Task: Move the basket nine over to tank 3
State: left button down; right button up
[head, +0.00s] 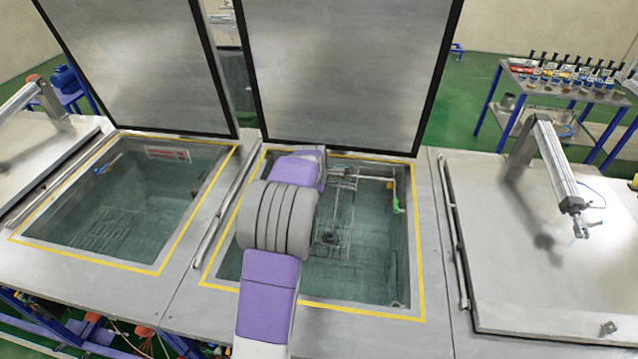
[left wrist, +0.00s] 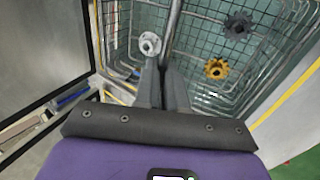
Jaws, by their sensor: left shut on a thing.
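The wire basket (head: 343,205) is at the middle open tank (head: 385,275), in the head view, partly hidden by my left arm. I cannot tell how deep it hangs. In the left wrist view the basket (left wrist: 120,45) fills the upper part, with a dark gear (left wrist: 238,24), a yellow gear (left wrist: 216,69) and a pale round part (left wrist: 150,43) in it. My left gripper (left wrist: 167,62) is shut on the basket's upright rod. In the head view the arm hides its fingers. My right gripper is not in view. No tank numbers are readable.
Another open tank (head: 130,205) lies to the left. Raised lids (head: 345,70) stand behind both open tanks. The tank on the right is covered by a closed lid (head: 560,250) with a pneumatic cylinder (head: 558,165). A cart (head: 560,90) with small parts stands at the back right.

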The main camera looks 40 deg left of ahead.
pick_arm(q)
jog(key=shift+w+r, duration=0.15)
jog(key=shift+w, duration=0.1)
